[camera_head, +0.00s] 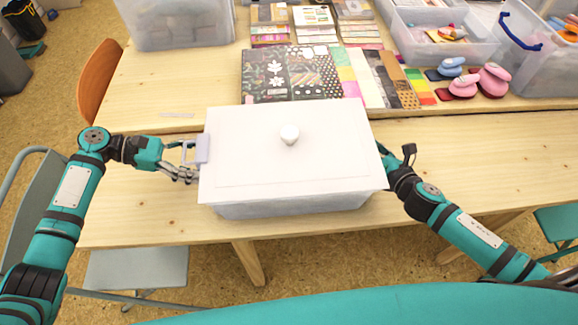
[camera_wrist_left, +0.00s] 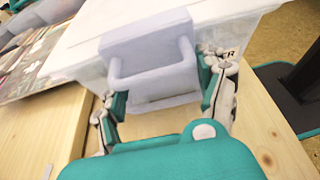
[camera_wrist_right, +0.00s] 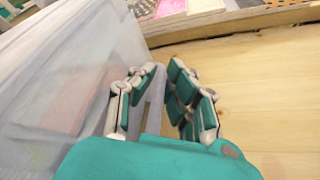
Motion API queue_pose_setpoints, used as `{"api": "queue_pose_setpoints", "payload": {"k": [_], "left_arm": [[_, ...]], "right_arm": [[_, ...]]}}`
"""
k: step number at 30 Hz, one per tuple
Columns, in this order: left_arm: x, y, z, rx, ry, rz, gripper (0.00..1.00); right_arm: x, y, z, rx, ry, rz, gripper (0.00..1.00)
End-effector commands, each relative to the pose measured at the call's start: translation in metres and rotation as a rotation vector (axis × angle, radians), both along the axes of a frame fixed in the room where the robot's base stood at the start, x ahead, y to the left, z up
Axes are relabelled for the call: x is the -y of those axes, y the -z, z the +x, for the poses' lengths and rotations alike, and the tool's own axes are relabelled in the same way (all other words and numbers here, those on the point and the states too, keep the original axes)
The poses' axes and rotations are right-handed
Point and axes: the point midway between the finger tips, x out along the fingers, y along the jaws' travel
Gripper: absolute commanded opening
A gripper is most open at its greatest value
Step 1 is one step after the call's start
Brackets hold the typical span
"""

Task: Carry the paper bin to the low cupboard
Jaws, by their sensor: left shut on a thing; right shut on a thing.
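The paper bin (camera_head: 293,205) is a translucent white box with a flat white lid (camera_head: 250,150) and a round knob, at the front edge of the wooden table. I cannot tell whether it touches the table. My left gripper (camera_head: 186,163) is at the left side of the bin, its fingers shut around the pale side handle (camera_wrist_left: 150,75). My right gripper (camera_wrist_right: 155,92) is at the opposite side, shut on the handle there; in the head view the bin mostly hides its fingers. I cannot make out the low cupboard.
The table (camera_head: 480,165) has free wood on the right. Behind the bin lie patterned papers (camera_head: 292,73), pink and blue stamps (camera_head: 464,84) and clear tubs (camera_head: 445,35). An orange chair (camera_head: 98,75) is at the left, and a grey seat (camera_head: 135,268) is in front.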

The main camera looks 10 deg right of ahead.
Motion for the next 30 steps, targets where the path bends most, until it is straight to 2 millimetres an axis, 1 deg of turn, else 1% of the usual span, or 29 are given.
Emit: {"api": "queue_pose_setpoints", "payload": {"k": [3,4,11,17,24,30], "left_arm": [[-0.001,0.0,0.001,0.0,-0.003,0.001,0.15],[0.0,-0.004,0.002,0.005,-0.003,-0.005,0.15],[0.0,-0.009,0.002,0.005,-0.004,-0.005,0.15],[0.0,-0.023,0.002,0.005,-0.004,-0.005,0.15],[-0.001,-0.044,0.002,0.004,-0.006,-0.005,0.15],[-0.001,-0.055,0.002,0.004,-0.006,-0.005,0.15]], "right_arm": [[0.001,0.001,0.0,-0.001,0.001,-0.002,0.0],[0.0,-0.004,0.002,0.008,-0.001,-0.002,0.0],[0.001,-0.009,0.002,0.008,-0.001,-0.002,0.0],[0.001,-0.022,0.002,0.007,0.0,-0.002,0.0],[0.001,-0.044,0.002,0.008,0.001,-0.002,0.0],[0.001,-0.055,0.002,0.008,0.001,-0.002,0.0]]}}
